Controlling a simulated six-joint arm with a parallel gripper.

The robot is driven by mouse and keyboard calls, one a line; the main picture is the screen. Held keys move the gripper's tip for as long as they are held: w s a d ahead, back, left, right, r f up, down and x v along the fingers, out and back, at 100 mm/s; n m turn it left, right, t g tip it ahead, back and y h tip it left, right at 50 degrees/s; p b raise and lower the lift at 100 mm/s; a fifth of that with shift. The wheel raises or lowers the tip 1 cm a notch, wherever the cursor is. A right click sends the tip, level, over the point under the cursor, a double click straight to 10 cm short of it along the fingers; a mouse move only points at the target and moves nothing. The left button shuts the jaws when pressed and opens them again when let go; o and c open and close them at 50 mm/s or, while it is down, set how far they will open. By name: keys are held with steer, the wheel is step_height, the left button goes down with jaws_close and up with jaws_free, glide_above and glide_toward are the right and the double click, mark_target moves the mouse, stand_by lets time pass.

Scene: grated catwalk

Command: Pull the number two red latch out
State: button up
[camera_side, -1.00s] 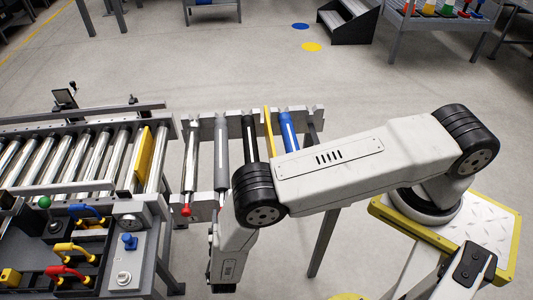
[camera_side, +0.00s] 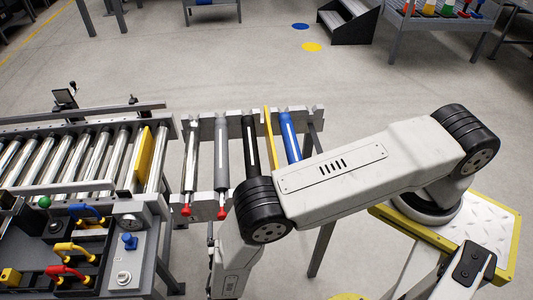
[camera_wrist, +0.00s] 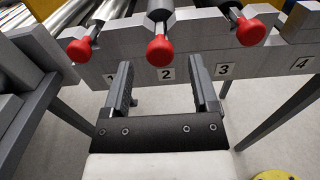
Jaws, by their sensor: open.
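The number two red latch (camera_wrist: 160,49) is a round red knob on the grey rail, just above the label "2" in the wrist view. In the side view a red knob (camera_side: 222,213) shows at the front end of the grey roller, beside my arm. My gripper (camera_wrist: 160,72) is open and empty. Its two fingers point at the rail, one on each side of the label "2", below the knob and apart from it. In the side view my gripper is mostly hidden behind my wrist.
Red knob one (camera_wrist: 79,50) is at left and red knob three (camera_wrist: 251,31) at right on the same rail. A label "4" (camera_wrist: 302,62) is farther right. A roller conveyor (camera_side: 80,160) and a panel with coloured handles (camera_side: 80,245) stand left in the side view.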

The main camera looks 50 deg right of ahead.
steer(key=shift+v, duration=2.35)
steer(key=shift+d+r, duration=0.1)
steer(key=w+d+r+m+g+y, duration=0.2)
steer(key=d+r+m+g+y, duration=0.1)
steer(key=d+r+m+g, duration=0.95)
steer(key=s+d+r+m+t+y, duration=0.2)
steer(key=s+d+r+m+y, duration=0.5)
steer(key=r+m, duration=0.7)
steer(key=d+y, duration=0.2)
steer(key=d, duration=0.1)
steer(key=shift+s+d+y, duration=0.25)
steer(key=shift+y, duration=0.15)
